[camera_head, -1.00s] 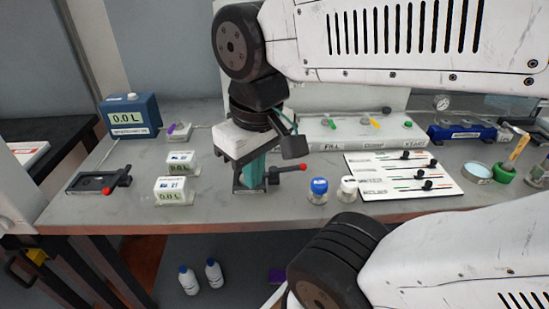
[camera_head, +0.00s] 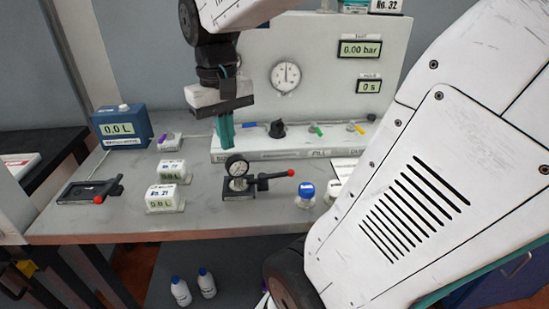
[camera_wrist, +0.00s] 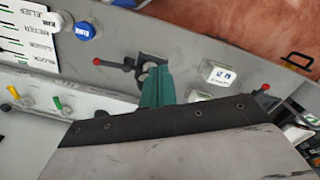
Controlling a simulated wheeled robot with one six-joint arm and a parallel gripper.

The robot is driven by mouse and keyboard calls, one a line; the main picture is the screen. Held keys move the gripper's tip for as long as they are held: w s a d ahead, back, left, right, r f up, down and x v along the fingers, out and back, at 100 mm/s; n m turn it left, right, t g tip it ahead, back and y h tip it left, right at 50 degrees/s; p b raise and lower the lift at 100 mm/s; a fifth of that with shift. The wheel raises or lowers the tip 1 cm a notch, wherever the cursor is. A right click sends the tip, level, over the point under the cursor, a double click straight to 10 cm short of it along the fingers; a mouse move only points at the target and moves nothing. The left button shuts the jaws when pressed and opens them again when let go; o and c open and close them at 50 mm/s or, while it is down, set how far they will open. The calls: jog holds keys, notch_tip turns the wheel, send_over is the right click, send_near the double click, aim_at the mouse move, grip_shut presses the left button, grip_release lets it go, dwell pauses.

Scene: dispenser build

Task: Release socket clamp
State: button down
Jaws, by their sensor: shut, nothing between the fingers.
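The clamp at the middle of the bench (camera_head: 240,190) is a dark base with a red-tipped lever (camera_head: 275,178) pointing right. A small round gauge (camera_head: 236,165) stands upright in it. A second black clamp fixture (camera_head: 78,192) with a red-tipped lever lies at the bench's left and looks empty. Which of them is the socket clamp, no readable label tells. My gripper (camera_head: 225,143) has teal fingers, shut and empty, pointing down above and slightly behind the middle clamp, apart from it. In the wrist view, my fingers (camera_wrist: 155,85) partly cover the middle clamp; its lever (camera_wrist: 112,63) points left.
A white panel (camera_head: 310,80) with a dial and knobs rises behind. A blue box (camera_head: 122,130) is at the back left.

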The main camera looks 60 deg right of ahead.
aim_at(271, 177)
jog(key=w+d+f+m+y, duration=0.1)
jog(key=d+f+m, duration=0.1)
jog(key=d, duration=0.9)
jog(key=w+d+f+m+g+y, duration=0.1)
jog(key=d+f+m, duration=0.1)
jog(key=d, duration=0.9)
jog(key=shift+w+d+f+m+g, duration=0.3)
jog(key=shift+f+m, duration=0.1)
jog(key=shift+m, duration=0.4)
jog(key=x, duration=0.9)
jog(key=shift+s+a+f, duration=0.1)
jog(key=shift+a+f, duration=0.1)
jog(key=shift+a, duration=0.1)
jog(key=shift+s+a+f, duration=0.25)
jog(key=shift+s+a, duration=0.25)
jog(key=shift+a, duration=0.05)
jog(key=shift+s+a+f, duration=0.25)
jog(key=shift+s+a, duration=0.3)
jog(key=shift+a, duration=0.05)
jog(key=shift+s+a+f, duration=0.1)
jog(key=shift+s+a, duration=0.2)
jog(key=shift+a, duration=0.05)
